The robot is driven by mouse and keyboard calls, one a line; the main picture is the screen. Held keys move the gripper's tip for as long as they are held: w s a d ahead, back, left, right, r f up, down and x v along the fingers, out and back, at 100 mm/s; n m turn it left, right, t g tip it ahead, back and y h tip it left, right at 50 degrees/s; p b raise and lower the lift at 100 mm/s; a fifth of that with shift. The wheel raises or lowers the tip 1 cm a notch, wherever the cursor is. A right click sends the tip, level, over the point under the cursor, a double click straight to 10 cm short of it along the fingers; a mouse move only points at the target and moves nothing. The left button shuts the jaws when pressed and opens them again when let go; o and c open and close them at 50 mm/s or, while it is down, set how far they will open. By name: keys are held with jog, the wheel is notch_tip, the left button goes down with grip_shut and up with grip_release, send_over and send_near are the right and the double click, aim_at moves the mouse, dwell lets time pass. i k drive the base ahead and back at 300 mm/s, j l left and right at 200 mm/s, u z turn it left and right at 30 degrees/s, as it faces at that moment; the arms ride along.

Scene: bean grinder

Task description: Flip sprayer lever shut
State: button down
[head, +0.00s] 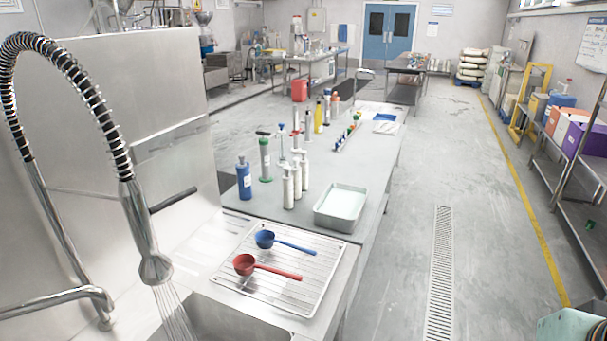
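The sprayer (140,225) hangs at the left on a tall spring-coil hose (80,90). Its chrome body points down, ending in a rounded head (155,268). Streams of water (176,315) come out of the head toward the sink (240,318). A dark bar that looks like the lever (174,200) sticks out to the right from the sprayer body, tilted slightly up at its outer end. My gripper is not in view.
A wire rack (312,262) with a blue ladle (265,239) and a red ladle (245,264) lies right of the sink. Behind it are a metal pan (340,220) and several bottles. A steel panel (110,80) stands behind the hose. A chrome spout (60,301) is lower left.

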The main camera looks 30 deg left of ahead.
aim_at(166, 204)
jog(key=u, duration=1.3)
